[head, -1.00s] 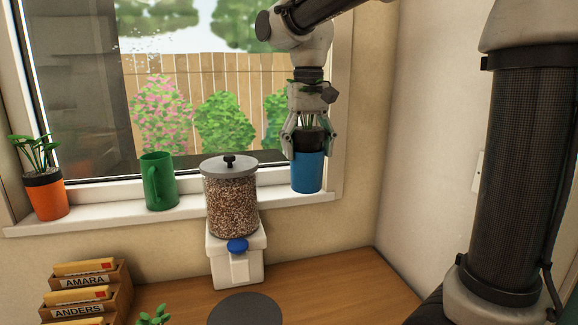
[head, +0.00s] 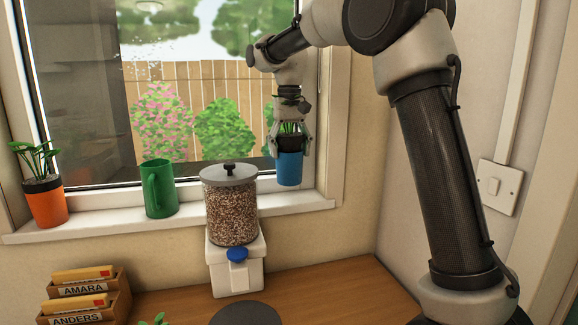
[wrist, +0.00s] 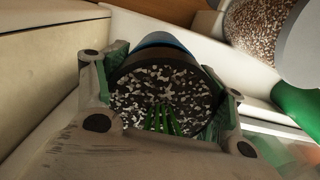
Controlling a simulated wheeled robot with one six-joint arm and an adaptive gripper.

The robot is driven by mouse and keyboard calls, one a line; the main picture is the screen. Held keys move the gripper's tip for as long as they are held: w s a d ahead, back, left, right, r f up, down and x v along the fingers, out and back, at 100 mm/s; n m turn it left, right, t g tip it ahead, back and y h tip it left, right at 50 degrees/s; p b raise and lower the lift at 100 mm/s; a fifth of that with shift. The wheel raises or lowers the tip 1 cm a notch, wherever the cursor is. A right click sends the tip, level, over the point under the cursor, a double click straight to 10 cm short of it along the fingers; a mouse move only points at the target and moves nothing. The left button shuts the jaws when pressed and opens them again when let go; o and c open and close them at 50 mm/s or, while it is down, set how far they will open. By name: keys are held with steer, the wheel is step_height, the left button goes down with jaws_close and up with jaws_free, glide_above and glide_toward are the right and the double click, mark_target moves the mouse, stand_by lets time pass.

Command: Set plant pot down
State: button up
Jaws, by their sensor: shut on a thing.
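My gripper (head: 291,140) is shut on a blue plant pot (head: 289,170) with a dark rim and green leaves. It holds the pot upright at the right end of the window sill (head: 300,202), beside the seed dispenser. The pot's base appears slightly above the sill's front edge; I cannot tell whether they touch. In the wrist view, the fingers grip both sides of the pot's dark rim (wrist: 160,75). Speckled soil and green stems show inside it, and a strip of the blue side shows behind.
The seed dispenser (head: 231,205) stands left of the pot. A green mug (head: 160,190) and an orange plant pot (head: 45,205) stand further left on the sill. The window frame (head: 333,110) is close on the right. Letter holders (head: 80,300) stand on the wooden table (head: 340,290).

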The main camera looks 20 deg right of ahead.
mark_target(288, 134)
step_height(288, 134, down, 4)
steer(key=shift+f, duration=0.2)
steer(key=shift+w+f, duration=0.2)
steer(key=shift+f, duration=0.1)
steer(key=o, duration=1.6)
steer(key=shift+c, duration=0.2)
step_height(288, 134, up, 12)
steer(key=shift+w+r, duration=0.1)
steer(key=shift+a, duration=0.1)
